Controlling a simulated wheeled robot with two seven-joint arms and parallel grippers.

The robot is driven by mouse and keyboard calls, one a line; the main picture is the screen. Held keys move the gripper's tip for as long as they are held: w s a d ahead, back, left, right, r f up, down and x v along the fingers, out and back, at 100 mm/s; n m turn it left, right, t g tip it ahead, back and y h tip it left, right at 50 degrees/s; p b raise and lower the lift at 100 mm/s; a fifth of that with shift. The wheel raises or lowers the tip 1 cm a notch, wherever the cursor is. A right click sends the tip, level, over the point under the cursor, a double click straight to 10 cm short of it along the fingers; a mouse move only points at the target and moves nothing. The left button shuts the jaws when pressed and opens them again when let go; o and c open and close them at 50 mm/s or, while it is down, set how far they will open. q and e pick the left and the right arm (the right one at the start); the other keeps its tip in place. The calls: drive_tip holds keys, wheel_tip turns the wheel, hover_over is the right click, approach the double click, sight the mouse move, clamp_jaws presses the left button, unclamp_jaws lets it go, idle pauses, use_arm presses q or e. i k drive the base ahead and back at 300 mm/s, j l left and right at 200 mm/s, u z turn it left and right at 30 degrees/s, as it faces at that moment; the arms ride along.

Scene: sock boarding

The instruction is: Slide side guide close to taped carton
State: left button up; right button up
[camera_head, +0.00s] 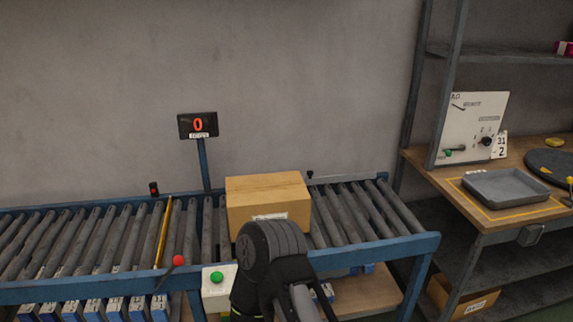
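A brown carton (268,190) sits closed and upright on the roller conveyor (345,256). A pale label shows low on its front face; tape on its top is too faint to make out. A grey rail (345,178), seemingly the side guide, runs along the conveyor's back edge to the right of the carton, with a small black knob (310,174) by its left end. How much gap lies between rail and carton is hard to tell. A dark arm link of mine rises in front of the carton and covers its lower front. Neither gripper's fingers show.
A display reading 0 (198,125) stands on a post behind the conveyor. A yellow bar (162,234) crosses the rollers at left, near a red-knobbed lever (178,261). A green button box (217,285) is at the front. A bench with a grey tray (505,188) stands right.

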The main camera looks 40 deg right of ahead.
sight(309, 181)
drive_tip(key=k+l, duration=0.1)
drive_tip(key=l, duration=0.3)
drive_tip(key=k+l+u, duration=0.1)
drive_tip(key=l, duration=0.3)
drive_tip(key=k+l, duration=0.15)
drive_tip(key=l, duration=0.25)
drive_tip(key=k+l+u, duration=0.1)
drive_tip(key=l, duration=0.3)
